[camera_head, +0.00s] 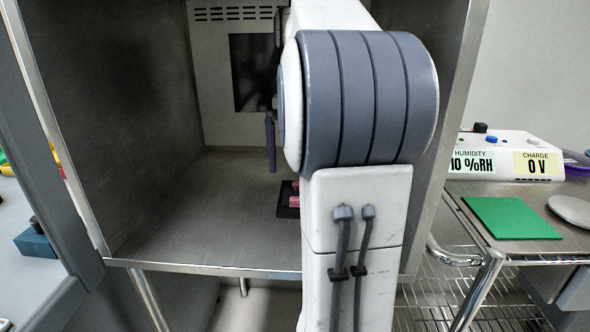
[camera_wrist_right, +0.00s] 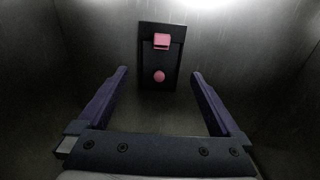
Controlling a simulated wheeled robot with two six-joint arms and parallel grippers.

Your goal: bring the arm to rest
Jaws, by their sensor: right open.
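My right arm (camera_head: 368,100) fills the middle of the head view and reaches into an open steel cabinet (camera_head: 150,130). In the right wrist view my right gripper (camera_wrist_right: 160,73) is open, with its two dark purple fingers wide apart and nothing between them. In the head view one finger (camera_head: 270,148) shows, hanging down inside the cabinet; the rest is hidden behind the arm. A black plate with a pink block and a pink round knob (camera_wrist_right: 159,76) lies beyond the fingers, apart from them. My left gripper is not in view.
The cabinet's side walls and front edge (camera_head: 215,269) surround the arm. To the right, a steel cart carries a white meter (camera_head: 500,142) reading humidity and charge, a green mat (camera_head: 510,218) and a pale round dish (camera_head: 572,208). A teal block (camera_head: 38,243) sits at the left.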

